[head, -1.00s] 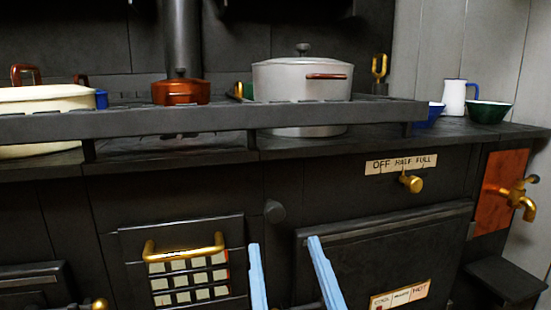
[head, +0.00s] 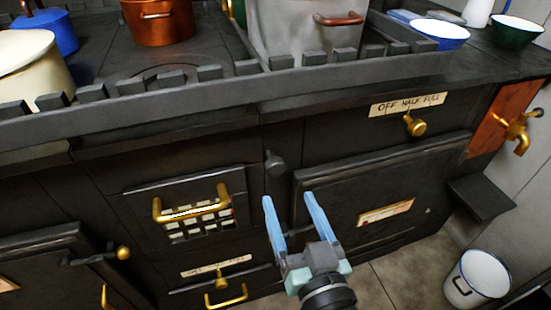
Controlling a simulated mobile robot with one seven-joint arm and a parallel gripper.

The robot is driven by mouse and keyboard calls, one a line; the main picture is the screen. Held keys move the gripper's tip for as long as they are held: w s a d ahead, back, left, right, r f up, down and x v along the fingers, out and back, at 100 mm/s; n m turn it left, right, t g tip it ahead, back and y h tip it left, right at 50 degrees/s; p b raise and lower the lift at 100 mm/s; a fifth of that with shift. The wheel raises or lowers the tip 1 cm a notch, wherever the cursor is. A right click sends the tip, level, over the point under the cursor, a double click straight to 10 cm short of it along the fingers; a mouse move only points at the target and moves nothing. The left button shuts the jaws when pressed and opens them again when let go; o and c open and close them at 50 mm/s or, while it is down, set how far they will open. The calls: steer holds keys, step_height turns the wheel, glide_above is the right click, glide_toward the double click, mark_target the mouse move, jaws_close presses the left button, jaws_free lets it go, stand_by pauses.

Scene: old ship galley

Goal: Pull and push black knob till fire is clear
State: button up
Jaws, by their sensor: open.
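The black knob (head: 275,163) sticks out of the dark stove front, between the fire grate and the oven door. My gripper (head: 287,203) is in front of the stove, a little below the knob in the picture. Its two blue fingers are apart with nothing seen between them. I cannot tell how far the fingertips are from the knob. The fire grate (head: 198,222) has a brass handle (head: 194,208) across its top. Pale pieces show behind its bars, with a little red at the right edge.
The oven door (head: 385,190) is right of the knob. A brass knob (head: 414,126) sits under an OFF HALF FULL label. A brass tap (head: 517,131) juts out at the right. A white bucket (head: 478,278) stands on the floor. A rail (head: 200,88) edges the stove top, with pots behind it.

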mark_target(278, 170)
steer(key=x, duration=0.9)
steer(key=shift+w+a, duration=0.15)
steer(key=shift+w, duration=0.2)
jaws_close()
stand_by(0.9)
